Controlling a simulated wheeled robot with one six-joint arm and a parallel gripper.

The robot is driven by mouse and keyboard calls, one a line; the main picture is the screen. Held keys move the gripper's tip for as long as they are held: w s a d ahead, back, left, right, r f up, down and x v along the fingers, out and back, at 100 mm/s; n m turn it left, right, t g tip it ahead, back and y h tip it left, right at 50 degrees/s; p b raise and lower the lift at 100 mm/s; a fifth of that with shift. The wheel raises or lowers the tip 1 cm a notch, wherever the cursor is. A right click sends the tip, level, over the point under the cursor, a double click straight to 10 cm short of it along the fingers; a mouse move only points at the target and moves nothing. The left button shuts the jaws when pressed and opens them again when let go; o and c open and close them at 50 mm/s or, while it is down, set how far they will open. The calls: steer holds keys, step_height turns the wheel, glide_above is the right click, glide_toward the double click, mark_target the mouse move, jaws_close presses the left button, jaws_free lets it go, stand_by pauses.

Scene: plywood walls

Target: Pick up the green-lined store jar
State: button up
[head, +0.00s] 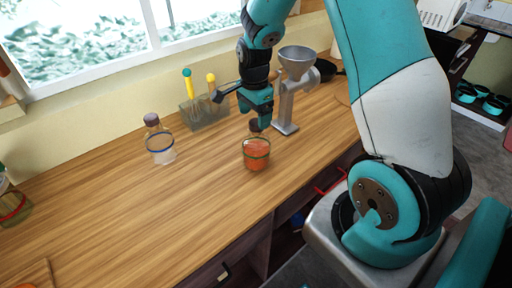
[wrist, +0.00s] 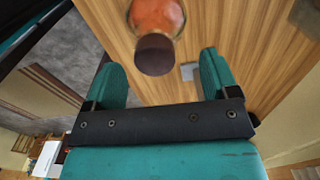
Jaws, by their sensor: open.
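The green-lined store jar (head: 256,158) stands upright on the wooden counter, with orange-red contents, a green band and a dark lid. My gripper (head: 258,118) is just above and behind its lid in the head view, and the arm hides part of that area. In the wrist view the jar (wrist: 158,14) is at the top centre, its dark lid (wrist: 155,54) pointing toward me. My gripper (wrist: 160,72) is open there, one teal finger on each side below the lid. I cannot tell whether a finger touches it.
A metal grinder (head: 288,100) stands close behind the jar to the right. A blue-lined jar (head: 161,150) is to the left, and a red-lined jar (head: 12,207) at the far left. A grey holder (head: 207,113) with yellow-handled tools stands by the wall. The counter's front left is mostly clear.

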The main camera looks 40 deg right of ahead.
mark_target(256, 131)
steer(key=f+p, duration=0.2)
steer(key=f, duration=0.3)
steer(key=shift+s+f+p, duration=0.15)
steer(key=shift+s+p, duration=0.2)
steer(key=shift+p, duration=0.05)
steer(key=shift+f, duration=0.4)
jaws_close()
